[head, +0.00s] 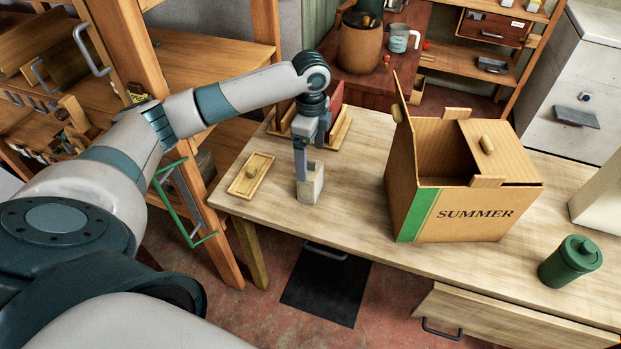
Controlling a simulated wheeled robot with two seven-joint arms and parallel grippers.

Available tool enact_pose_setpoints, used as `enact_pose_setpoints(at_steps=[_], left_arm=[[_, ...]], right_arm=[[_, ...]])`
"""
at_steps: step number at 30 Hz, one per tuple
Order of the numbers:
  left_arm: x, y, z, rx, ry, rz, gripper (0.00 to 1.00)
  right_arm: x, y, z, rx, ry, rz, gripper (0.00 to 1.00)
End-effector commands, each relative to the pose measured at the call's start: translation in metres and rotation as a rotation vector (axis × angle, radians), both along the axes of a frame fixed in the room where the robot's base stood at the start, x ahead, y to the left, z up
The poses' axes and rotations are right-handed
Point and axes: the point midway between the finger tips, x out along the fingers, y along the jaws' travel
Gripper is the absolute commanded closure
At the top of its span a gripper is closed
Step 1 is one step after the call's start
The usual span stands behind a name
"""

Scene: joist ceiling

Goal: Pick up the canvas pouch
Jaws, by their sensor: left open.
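A small pale grey-beige block-like thing, which looks like the canvas pouch (313,186), stands upright near the left front of the wooden table (350,220). My left gripper (308,164) points down right over it, its fingers at the pouch's upper part. The jaws are open. The fingers hide part of the pouch's top, and I cannot tell whether they touch it. My right gripper is not in view.
A small wooden tray (237,189) lies left of the pouch. A green canister (556,267) stands at the right front. A red upright thing (336,103) stands behind my gripper.

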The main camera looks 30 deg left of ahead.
Motion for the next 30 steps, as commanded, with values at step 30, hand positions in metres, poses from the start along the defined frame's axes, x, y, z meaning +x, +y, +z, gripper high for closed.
enact_pose_setpoints(at_steps=[30], left_arm=[[-0.002, 0.0, -0.061, 0.001, 0.001, 0.0, 0.12]], right_arm=[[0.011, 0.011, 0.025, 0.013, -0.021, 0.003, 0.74]])
